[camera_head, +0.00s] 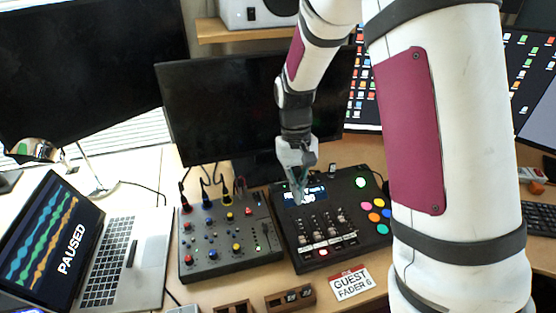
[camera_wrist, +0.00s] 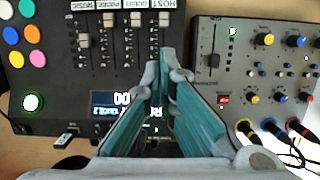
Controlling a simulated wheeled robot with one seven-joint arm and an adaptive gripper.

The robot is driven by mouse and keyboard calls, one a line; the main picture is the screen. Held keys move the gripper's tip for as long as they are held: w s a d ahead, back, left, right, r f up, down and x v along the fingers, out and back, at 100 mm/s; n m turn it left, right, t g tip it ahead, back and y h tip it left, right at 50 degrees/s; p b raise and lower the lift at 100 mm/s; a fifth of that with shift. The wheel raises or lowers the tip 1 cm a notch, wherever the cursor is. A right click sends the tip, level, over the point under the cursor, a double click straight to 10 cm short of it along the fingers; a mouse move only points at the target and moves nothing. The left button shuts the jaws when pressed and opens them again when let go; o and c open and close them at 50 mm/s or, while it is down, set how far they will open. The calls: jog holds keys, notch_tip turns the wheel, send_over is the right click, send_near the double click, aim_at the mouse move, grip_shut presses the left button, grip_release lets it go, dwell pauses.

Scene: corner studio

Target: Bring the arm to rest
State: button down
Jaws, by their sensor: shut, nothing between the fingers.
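My gripper (camera_head: 299,196) is shut and empty. In the head view it points down over the small screen of the black fader mixer (camera_head: 290,250). In the wrist view my gripper (camera_wrist: 163,75) has its teal fingers together at the tips, over the same fader mixer (camera_wrist: 72,100), whose faders and coloured pads show beside it. The fingers hide part of the mixer's screen (camera_wrist: 104,112). Whether the fingertips touch the mixer, I cannot tell. My arm comes down from the top right of the head view.
A grey mixer with knobs (camera_head: 232,262) and plugged cables stands left of the fader mixer. An open laptop (camera_head: 125,255) reads PAUSED. A card (camera_head: 351,284) reads GUEST FADER 6. A dark monitor (camera_head: 215,110) stands behind, below a wooden shelf (camera_head: 235,34). A keyboard (camera_head: 540,218) lies right.

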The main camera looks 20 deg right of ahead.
jog(key=s+r+t+p, duration=0.15)
jog(key=s+r, duration=0.25)
jog(key=r, duration=0.4)
jog(key=s+r+t, duration=0.2)
jog(key=s+r, duration=0.2)
jog(key=r, duration=0.4)
jog(key=s+r+t+p, duration=0.1)
jog(key=s+r, duration=0.3)
jog(key=s, duration=0.3)
jog(key=s+r+t+p, duration=0.1)
jog(key=s+r, duration=0.3)
jog(key=s, duration=0.4)
jog(key=shift+t, duration=0.75)
jog(key=shift+d, duration=0.1)
